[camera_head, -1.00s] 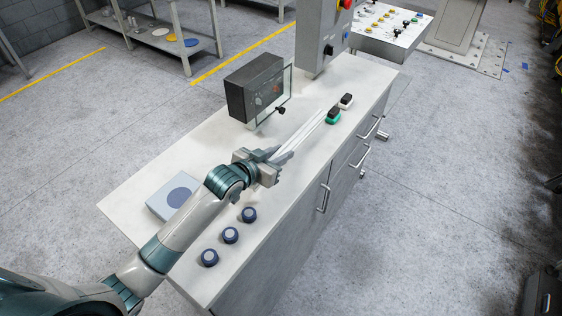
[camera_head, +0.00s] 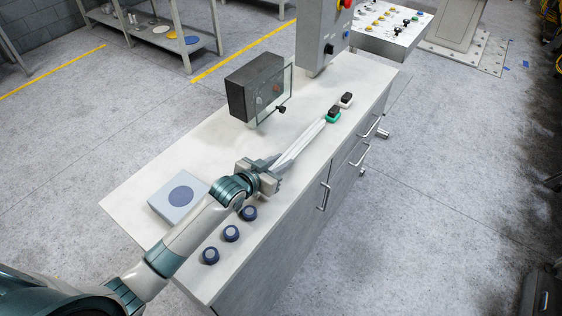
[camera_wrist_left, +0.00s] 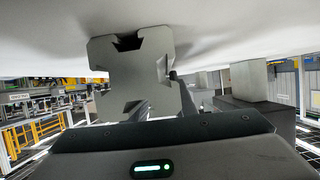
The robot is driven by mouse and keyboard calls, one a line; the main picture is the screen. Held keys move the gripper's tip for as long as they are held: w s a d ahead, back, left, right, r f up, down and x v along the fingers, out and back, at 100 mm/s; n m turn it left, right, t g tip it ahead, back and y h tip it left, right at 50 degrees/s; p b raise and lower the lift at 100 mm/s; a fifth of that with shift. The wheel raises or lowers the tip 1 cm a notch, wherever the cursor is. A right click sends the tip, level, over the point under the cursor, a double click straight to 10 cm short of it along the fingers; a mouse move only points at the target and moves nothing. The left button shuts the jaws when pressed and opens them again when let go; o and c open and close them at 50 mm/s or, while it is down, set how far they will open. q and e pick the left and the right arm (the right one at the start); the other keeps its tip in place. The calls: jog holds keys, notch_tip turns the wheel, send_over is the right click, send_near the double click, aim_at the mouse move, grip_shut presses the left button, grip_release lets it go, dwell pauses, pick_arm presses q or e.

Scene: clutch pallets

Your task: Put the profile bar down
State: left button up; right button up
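The profile bar (camera_head: 303,142) is a long, pale, slotted bar. It points from my left gripper toward the back right, low over the bench top (camera_head: 215,152). My left gripper (camera_head: 274,172) is shut on its near end. In the left wrist view, the slotted end face of the bar (camera_wrist_left: 133,68) stands just beyond the gripper body, close to the pale bench surface. I cannot tell whether the bar touches the bench. My right gripper is not in view.
A dark box with a clear panel (camera_head: 256,88) stands behind the bar. A green-and-black block (camera_head: 333,115) is near the bar's far end, with a white-and-black one (camera_head: 346,100) beyond. A grey box (camera_head: 179,197) sits left.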

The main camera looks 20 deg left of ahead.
pick_arm(q)
jog(key=o, duration=0.4)
jog(key=shift+c, duration=0.2)
jog(key=shift+s+r, duration=0.1)
jog(key=shift+r, duration=0.05)
jog(key=shift+s+a+r, duration=0.1)
jog(key=shift+s+a, duration=0.1)
jog(key=shift+s, duration=0.3)
jog(key=b+v, duration=0.2)
jog(key=v, duration=0.8)
jog(key=shift+s+a+r+b, duration=0.15)
jog(key=shift+s+r+b, duration=0.15)
jog(key=shift+r+b, duration=0.05)
